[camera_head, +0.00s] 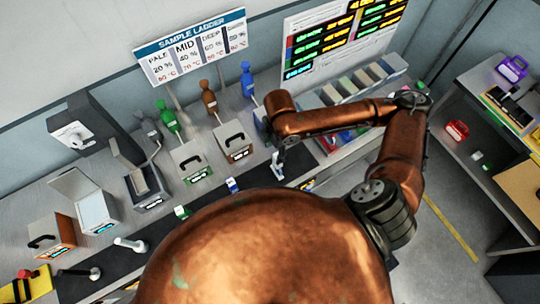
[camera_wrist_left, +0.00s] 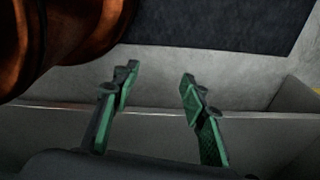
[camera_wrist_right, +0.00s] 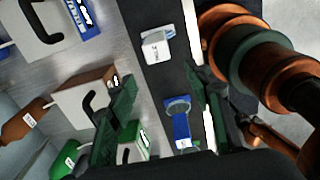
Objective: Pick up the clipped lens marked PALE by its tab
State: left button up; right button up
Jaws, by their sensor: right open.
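In the right wrist view a white clip (camera_wrist_right: 157,46) with small dark writing lies on the dark strip, beyond my right fingertips; I cannot read the word surely. A blue clip (camera_wrist_right: 181,130) with a round grey end lies on the same strip, lower in that view. In the head view the white clip (camera_head: 277,166) stands at the right and the blue clip (camera_head: 232,185) to its left. My right gripper (camera_wrist_right: 162,80) is open and empty, apart from both clips. My left gripper (camera_wrist_left: 160,72) is open and empty in the left wrist view.
Lidded boxes (camera_head: 189,160) and coloured bottles (camera_head: 168,118) stand behind the dark strip. A green-marked item (camera_wrist_right: 135,149) lies near my right finger. A SAMPLE LADDER board (camera_head: 190,46) stands at the back. Shelves (camera_head: 490,215) are at the right, across open floor.

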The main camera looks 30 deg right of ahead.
jog(key=shift+d+r, duration=0.25)
jog(key=shift+d, duration=0.4)
jog(key=shift+d+f, duration=0.15)
jog(key=shift+f, duration=0.9)
jog(key=shift+w+f, duration=0.1)
jog(key=shift+f, duration=0.3)
notch_tip(320, 180, down, 4)
jog(key=shift+d+f+p, duration=0.1)
jog(key=shift+f+p, duration=0.05)
jog(key=shift+p, duration=0.25)
jog(key=shift+f, duration=0.2)
pick_arm(q)
jog(key=shift+s+r, duration=0.25)
jog(key=shift+r, duration=0.1)
jog(key=shift+s, duration=0.1)
pick_arm(e)
jog(key=shift+c, duration=0.4)
